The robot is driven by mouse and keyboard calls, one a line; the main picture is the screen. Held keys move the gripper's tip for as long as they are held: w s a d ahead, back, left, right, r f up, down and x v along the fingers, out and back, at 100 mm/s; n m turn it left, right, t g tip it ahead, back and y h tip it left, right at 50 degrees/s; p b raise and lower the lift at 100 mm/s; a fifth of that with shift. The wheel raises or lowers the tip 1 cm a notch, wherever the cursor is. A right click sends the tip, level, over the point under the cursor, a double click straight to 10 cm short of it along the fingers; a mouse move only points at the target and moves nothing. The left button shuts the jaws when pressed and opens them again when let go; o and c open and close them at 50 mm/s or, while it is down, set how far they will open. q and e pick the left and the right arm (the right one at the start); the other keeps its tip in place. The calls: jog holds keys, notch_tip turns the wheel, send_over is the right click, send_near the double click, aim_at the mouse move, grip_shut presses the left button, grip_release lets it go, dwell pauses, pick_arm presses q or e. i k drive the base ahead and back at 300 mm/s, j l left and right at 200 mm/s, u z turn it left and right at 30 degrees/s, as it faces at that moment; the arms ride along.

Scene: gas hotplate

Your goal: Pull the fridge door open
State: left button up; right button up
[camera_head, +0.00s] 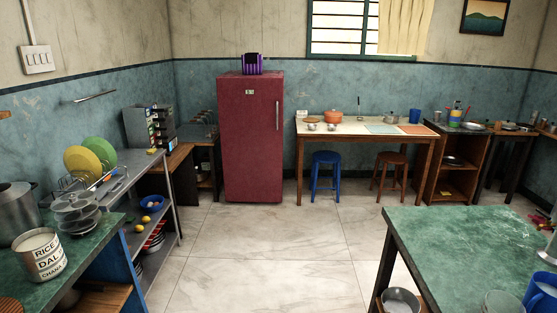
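A red fridge (250,140) stands upright against the back wall, left of the middle of the camera_head view. Its single front door is shut. A slim light vertical handle (278,114) runs along the upper right edge of the door. A small pale badge sits near the top of the door. A purple and black striped object (253,64) rests on top of the fridge. Neither of my grippers shows in this view.
Pale tiled floor (262,255) is clear up to the fridge. A green-topped counter (75,262) and metal shelf (150,165) line the left. Another green-topped table (455,250) stands front right. A blue stool (325,172) and long table (345,128) stand right of the fridge.

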aim_at(249, 110)
jog(key=i+j, duration=0.15)
jog(key=i, duration=0.95)
jog(key=i+j, duration=0.1)
jog(key=i, duration=0.95)
